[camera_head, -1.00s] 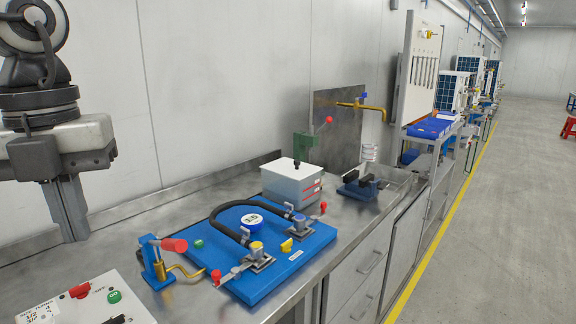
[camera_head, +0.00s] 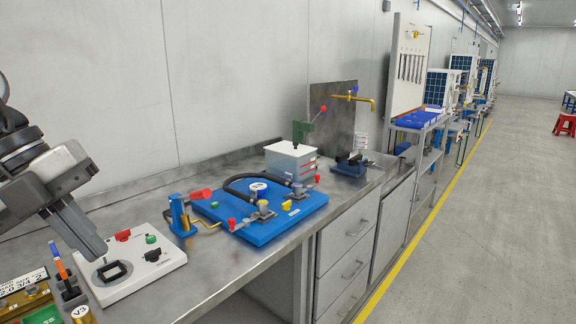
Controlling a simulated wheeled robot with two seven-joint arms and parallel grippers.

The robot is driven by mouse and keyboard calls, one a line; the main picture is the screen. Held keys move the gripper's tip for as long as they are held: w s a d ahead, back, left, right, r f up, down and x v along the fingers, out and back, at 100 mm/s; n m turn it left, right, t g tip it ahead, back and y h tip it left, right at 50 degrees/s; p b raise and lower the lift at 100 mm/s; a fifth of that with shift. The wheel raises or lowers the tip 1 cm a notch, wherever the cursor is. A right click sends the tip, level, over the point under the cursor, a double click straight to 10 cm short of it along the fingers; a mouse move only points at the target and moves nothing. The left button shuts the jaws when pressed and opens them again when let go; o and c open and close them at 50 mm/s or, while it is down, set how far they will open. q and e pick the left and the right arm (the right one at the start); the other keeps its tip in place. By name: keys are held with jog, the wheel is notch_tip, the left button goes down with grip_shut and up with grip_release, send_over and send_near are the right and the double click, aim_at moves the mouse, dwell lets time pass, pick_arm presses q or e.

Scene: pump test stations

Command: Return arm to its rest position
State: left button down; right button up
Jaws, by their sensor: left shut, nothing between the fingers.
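My left gripper (camera_head: 98,252) comes in from the left edge of the head view, tilted with its fingers pointing down and to the right. Its fingers are together with nothing between them. In the picture the tips overlap the far left part of the white control box (camera_head: 150,262); I cannot tell whether they touch it. My right gripper is not in the head view.
A steel bench holds a blue pump plate (camera_head: 262,232) with a black hose, a blue stand with a red handle (camera_head: 200,194) and a grey box (camera_head: 290,161). A tool tray with a screwdriver (camera_head: 59,262) sits at lower left.

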pick_arm(q)
jog(key=a+f+n+t+h+b, duration=0.1)
jog(key=a+f+n+t+b, duration=0.15)
jog(key=f+n+t, duration=0.95)
jog(key=a+f+n+t+h+b, duration=0.2)
jog(key=f+n, duration=0.5)
jog(key=f, duration=1.1)
jog(key=s+d+f+n+g+y+b, duration=0.2)
jog(key=s+d+f+n, duration=0.3)
jog(key=d+f, duration=0.2)
jog(key=s+d+f+n+g+y+b, duration=0.2)
jog(key=s+d+f+n, duration=0.2)
jog(key=d+f, duration=0.3)
jog(key=shift+s+d+f+n+y, duration=0.35)
jog(key=shift+f+n, duration=0.15)
jog(key=shift+f, duration=0.45)
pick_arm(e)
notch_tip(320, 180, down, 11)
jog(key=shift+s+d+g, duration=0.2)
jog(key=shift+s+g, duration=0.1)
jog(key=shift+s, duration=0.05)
